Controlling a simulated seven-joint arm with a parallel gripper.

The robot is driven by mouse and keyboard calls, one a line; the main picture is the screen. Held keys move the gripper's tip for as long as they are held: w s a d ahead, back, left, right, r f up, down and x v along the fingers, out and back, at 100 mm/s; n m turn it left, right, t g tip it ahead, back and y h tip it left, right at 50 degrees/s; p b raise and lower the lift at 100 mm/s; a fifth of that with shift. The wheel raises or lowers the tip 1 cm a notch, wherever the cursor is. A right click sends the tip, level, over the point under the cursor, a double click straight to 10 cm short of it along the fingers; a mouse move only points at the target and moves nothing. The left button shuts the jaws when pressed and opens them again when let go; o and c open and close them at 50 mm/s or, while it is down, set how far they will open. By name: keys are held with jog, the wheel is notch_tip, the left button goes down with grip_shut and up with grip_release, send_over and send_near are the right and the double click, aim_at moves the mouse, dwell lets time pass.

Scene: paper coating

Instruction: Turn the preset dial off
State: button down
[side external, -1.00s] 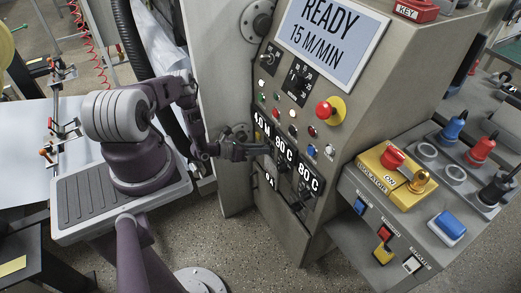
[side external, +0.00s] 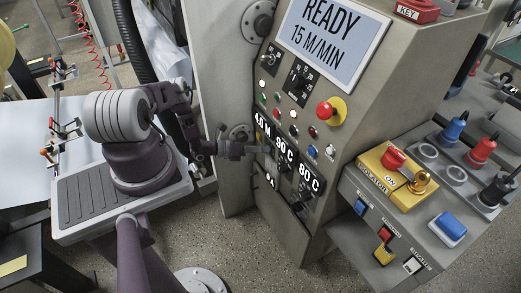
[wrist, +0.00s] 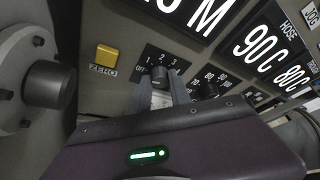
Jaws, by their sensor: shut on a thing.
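A small black dial (wrist: 159,77) sits on a black plate marked OFF, 1, 2 and 3 in the wrist view. Its pointer looks to be up near 2, though the exact setting is hard to tell. I cannot read the word preset on it. My gripper (wrist: 161,94) is at this dial, its two grey fingers shut on the knob from either side. In the side view my gripper (side external: 262,150) reaches the lower front of the grey console (side external: 338,150), and the dial is hidden behind it.
A yellow ZERO button (wrist: 106,54) is left of the dial, and another black dial (wrist: 208,89) is close on the right. A red stop button (side external: 325,110) is above on the console.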

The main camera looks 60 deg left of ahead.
jog(key=c, duration=1.2)
grip_release()
